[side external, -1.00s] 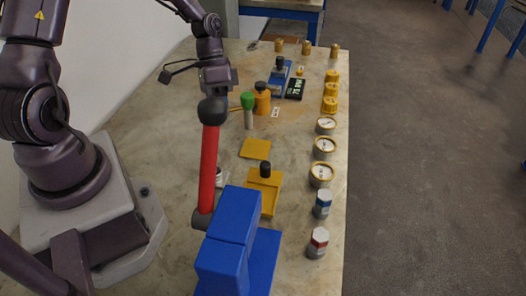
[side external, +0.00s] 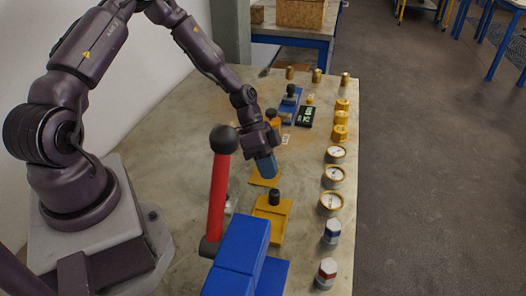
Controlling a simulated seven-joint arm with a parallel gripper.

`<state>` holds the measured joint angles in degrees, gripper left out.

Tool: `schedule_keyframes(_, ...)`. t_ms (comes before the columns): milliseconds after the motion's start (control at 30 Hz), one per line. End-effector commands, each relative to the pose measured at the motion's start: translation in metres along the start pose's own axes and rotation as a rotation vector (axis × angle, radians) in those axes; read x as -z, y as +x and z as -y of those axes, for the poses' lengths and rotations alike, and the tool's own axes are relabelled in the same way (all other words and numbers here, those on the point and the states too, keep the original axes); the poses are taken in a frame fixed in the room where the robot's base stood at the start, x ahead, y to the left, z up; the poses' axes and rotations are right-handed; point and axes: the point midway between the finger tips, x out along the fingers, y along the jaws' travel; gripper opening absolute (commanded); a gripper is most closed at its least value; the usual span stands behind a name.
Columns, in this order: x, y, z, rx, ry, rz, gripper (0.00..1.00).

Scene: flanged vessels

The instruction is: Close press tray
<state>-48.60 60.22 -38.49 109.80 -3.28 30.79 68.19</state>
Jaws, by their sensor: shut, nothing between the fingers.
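The blue press (side external: 241,252) stands at the near edge, with its red lever (side external: 218,195) upright and a black ball on top. A yellow tray (side external: 271,219) with a black knob (side external: 274,197) sticks out of the press on its far side. Part of the tray is hidden behind the press. My gripper (side external: 267,174) is shut and empty, pointing down just beyond the tray's knob, above a flat yellow plate (side external: 256,179). It is apart from the knob in this view; the exact gap cannot be told.
Several round gauges (side external: 331,203) and yellow fittings (side external: 340,117) line the right table edge. Two capped jars (side external: 326,272) stand near front right. A blue device (side external: 289,104) and a black display (side external: 305,116) are further back. Bare tabletop lies right of the tray.

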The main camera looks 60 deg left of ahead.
Motion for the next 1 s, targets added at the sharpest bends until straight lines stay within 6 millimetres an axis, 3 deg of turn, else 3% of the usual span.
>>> schedule_keyframes(200, 0.0, 0.025, 0.0, -0.001, 0.0, 0.001, 0.0)
schedule_keyframes(667, 0.0, 0.03, -0.002, 0.001, -0.001, 0.001, 0.0)
schedule_keyframes(767, -0.002, 0.035, -0.014, -0.003, 0.0, 0.002, 0.0)
schedule_keyframes(1000, -0.012, 0.062, -0.074, -0.008, 0.001, 0.005, 0.0)
